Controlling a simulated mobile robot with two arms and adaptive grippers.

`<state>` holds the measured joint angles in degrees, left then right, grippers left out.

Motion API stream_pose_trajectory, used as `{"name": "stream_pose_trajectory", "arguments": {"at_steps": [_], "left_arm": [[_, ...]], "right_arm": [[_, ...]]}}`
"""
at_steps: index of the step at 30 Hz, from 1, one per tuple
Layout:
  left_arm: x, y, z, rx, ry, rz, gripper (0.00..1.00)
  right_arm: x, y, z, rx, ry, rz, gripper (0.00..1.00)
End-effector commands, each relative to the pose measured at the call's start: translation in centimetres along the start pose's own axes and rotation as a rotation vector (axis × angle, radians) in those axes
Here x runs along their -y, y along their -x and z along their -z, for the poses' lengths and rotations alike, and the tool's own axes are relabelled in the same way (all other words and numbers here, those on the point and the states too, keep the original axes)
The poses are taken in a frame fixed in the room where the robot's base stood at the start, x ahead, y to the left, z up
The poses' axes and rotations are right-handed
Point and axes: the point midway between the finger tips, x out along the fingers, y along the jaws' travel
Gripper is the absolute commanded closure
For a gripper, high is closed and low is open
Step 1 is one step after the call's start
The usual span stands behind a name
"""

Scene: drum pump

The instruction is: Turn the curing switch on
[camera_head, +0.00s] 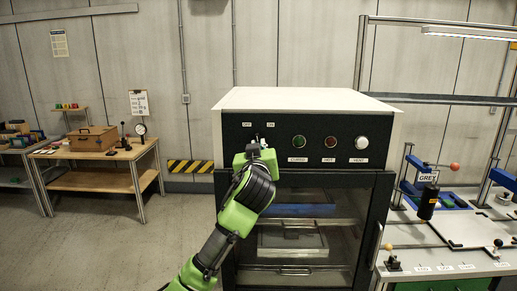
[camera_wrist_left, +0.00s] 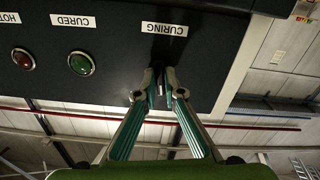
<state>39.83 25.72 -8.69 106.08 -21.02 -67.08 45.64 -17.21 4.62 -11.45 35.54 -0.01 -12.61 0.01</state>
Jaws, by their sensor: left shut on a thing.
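The curing switch (camera_head: 257,137) is on the black front panel of a cream-topped oven (camera_head: 300,99), between labels OFF and ON. My left gripper (camera_head: 256,148) is at the switch, its arm rising from below. In the left wrist view, my left gripper (camera_wrist_left: 158,86) has its fingertips closed together just below the CURING label (camera_wrist_left: 164,29), shut on the switch lever. The fingers hide most of the lever, and I cannot tell which way it points. My right gripper is out of view.
Right of the switch are the green CURED lamp (camera_head: 298,142), red HOT lamp (camera_head: 330,142) and white VENT knob (camera_head: 361,143). The glass oven door (camera_head: 300,230) is shut below. A wooden bench (camera_head: 95,150) stands left and a workstation (camera_head: 440,235) right.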

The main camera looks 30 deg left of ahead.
Motion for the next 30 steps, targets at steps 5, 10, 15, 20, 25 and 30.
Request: {"name": "stream_pose_trajectory", "arguments": {"at_steps": [5, 10, 15, 20, 25, 30], "left_arm": [[0.0, 0.0, -0.1, 0.007, -0.169, 0.001, 1.00], [0.0, 0.0, -0.1, 0.006, -0.331, 0.000, 1.00], [0.1, 0.0, -0.1, 0.007, -0.493, 0.000, 1.00], [0.1, 0.0, 0.0, 0.007, -0.638, 0.000, 1.00], [0.1, 0.0, 0.0, 0.006, -0.772, 0.000, 1.00], [0.1, 0.0, 0.0, 0.006, -0.873, -0.001, 1.00]], "right_arm": [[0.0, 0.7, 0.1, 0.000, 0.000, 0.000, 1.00], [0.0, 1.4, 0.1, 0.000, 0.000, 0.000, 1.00], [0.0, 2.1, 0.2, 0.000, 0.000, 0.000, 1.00], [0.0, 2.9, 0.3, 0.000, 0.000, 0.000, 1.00], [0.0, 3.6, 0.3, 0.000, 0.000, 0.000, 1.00], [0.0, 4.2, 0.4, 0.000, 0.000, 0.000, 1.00]]}}
